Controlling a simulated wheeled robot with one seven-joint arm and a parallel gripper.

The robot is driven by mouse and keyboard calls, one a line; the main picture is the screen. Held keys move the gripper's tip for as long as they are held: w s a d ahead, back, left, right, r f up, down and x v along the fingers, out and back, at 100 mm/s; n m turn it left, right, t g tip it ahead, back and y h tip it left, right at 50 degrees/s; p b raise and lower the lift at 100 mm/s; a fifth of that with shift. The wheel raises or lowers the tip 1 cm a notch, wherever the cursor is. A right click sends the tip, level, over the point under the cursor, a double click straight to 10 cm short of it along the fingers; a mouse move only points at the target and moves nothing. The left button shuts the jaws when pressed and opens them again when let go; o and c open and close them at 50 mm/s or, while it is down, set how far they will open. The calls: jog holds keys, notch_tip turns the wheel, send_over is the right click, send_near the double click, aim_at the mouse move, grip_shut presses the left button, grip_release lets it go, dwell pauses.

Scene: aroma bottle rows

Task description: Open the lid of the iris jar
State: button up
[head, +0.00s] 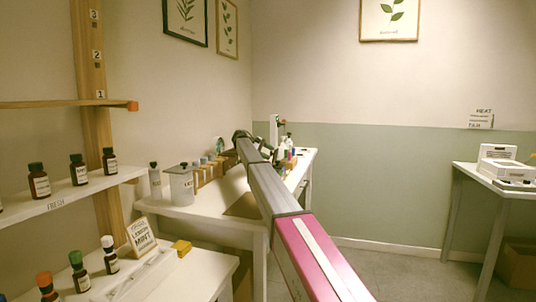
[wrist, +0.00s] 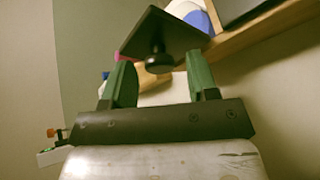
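In the wrist view a dark square lid (wrist: 168,34) with a round black knob (wrist: 158,63) faces my gripper (wrist: 158,66). The two green fingers stand apart, one on each side of the knob, with a visible gap on both sides. The lid looks tilted in this view, and the jar body under it is hidden or not clear. In the head view my gripper's end (head: 242,136) is over the far part of the white table, small and partly hidden by my arm. I cannot read an iris label in either view.
A translucent jar (head: 181,188) and a smaller bottle (head: 155,180) stand on the white table (head: 200,214). Bottles and pumps cluster near its far end (head: 288,145). A shelf (head: 70,190) with brown bottles is at the left.

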dwell(0.3)
jog(key=v, duration=1)
jog(key=shift+a+r, duration=0.2)
jog(key=shift+a, duration=0.15)
jog(key=shift+c, duration=0.3)
